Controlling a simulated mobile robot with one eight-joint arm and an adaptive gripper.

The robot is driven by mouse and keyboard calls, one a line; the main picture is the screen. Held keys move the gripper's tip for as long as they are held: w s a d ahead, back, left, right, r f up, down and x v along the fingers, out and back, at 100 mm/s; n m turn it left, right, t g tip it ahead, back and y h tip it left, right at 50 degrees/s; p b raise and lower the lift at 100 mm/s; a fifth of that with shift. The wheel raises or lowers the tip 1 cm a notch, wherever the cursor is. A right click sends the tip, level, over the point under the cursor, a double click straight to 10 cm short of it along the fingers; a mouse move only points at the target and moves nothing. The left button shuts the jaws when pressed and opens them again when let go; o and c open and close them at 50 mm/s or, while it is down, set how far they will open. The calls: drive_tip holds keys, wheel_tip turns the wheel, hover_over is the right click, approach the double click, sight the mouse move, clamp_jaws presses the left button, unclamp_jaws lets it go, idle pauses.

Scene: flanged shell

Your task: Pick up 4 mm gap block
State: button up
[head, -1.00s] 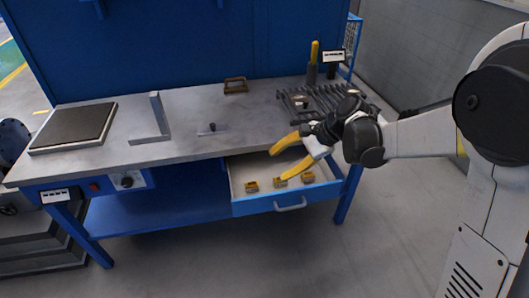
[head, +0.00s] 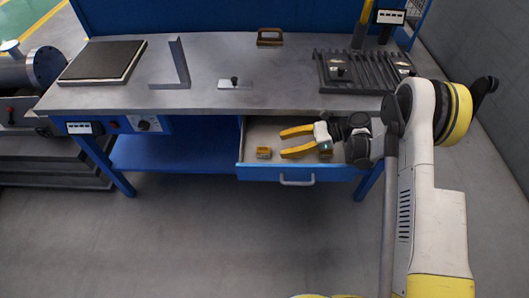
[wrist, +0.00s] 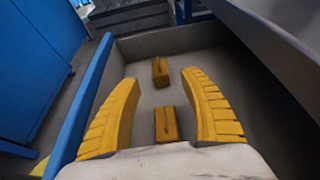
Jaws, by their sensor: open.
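Small yellow-brown gap blocks sit in the open drawer. One block (head: 263,153) is near the drawer's left end, and another (head: 326,155) shows partly under my gripper (head: 284,143). In the wrist view, one slotted block (wrist: 160,72) lies between and just beyond the fingertips of my gripper (wrist: 160,78). A nearer slotted block (wrist: 167,125) lies between the fingers, close to the palm. My gripper is open and empty, over the drawer, fingers pointing left in the head view. Gap sizes cannot be read, so I cannot tell which block is the 4 mm one.
The drawer (head: 215,172) has a blue front (head: 255,172) and a handle (head: 297,182). The workbench top (head: 215,58) overhangs its back. A dark plate (head: 103,60), an angle piece (head: 180,65) and a slotted rack (head: 350,72) stand on the bench. The floor in front is clear.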

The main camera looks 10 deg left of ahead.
sight(266, 147)
drive_tip(key=b+x, duration=0.3)
drive_tip(key=x, duration=0.3)
drive_tip(key=shift+s+a, duration=0.15)
drive_tip(key=shift+a, duration=0.3)
drive_tip(key=shift+r, duration=0.15)
drive_tip(key=shift+d, duration=0.1)
clamp_jaws()
